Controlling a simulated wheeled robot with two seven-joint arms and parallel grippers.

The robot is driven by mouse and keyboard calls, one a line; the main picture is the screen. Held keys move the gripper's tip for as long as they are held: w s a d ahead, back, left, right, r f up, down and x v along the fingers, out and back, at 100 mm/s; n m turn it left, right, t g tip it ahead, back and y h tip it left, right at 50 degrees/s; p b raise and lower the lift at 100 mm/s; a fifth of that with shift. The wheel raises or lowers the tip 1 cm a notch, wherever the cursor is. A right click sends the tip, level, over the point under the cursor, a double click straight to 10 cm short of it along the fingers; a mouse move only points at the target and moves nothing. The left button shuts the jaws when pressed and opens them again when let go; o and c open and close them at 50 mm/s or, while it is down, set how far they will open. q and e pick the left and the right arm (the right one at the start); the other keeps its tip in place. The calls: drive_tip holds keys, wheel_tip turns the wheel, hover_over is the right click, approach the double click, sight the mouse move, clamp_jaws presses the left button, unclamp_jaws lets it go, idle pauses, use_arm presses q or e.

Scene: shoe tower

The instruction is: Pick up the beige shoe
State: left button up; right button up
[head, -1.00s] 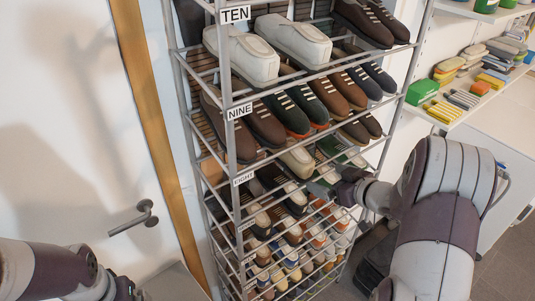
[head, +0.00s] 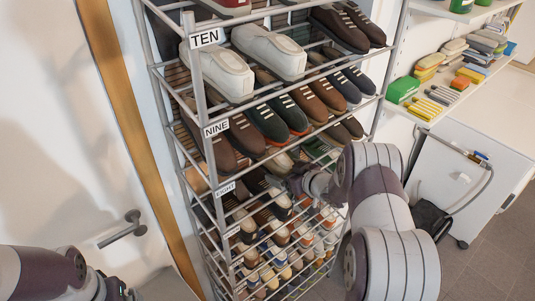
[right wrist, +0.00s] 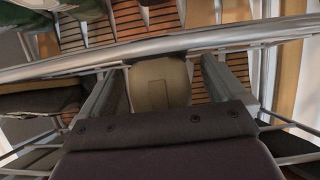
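The beige shoe (head: 278,163) lies on the tier at the EIGHT label of the metal shoe rack, among dark shoes and partly hidden by rack bars. My right gripper (head: 294,181) is at the rack front, close to the shoe. In the right wrist view my right gripper (right wrist: 162,85) is open, with a finger on each side of the shoe and a visible gap at least on the right. My left arm shows at lower left; its fingers are not visible.
The rack (head: 190,95) holds several tiers of shoes, with bars across the front. A door handle (head: 122,229) is at left. Dark bag and open floor are at lower right.

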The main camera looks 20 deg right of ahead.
sight(288, 164)
drive_tip(key=shift+s+a+r, duration=0.1)
drive_tip(key=shift+a, duration=0.05)
drive_tip(key=c, duration=1)
drive_tip(key=shift+c, duration=1.2)
drive_tip(key=shift+d, duration=0.2)
drive_tip(key=shift+r+b, duration=0.5)
drive_tip(key=shift+r, duration=0.1)
wheel_tip(288, 164, up, 2)
drive_tip(key=shift+r+b, duration=0.1)
drive_tip(key=shift+b, duration=0.45)
drive_tip(key=s+d+b, duration=0.2)
drive_tip(key=s, duration=0.6)
drive_tip(key=s+d+b, duration=0.2)
drive_tip(key=s+d, duration=0.1)
drive_tip(key=s, duration=0.6)
drive_tip(key=shift+d, duration=0.35)
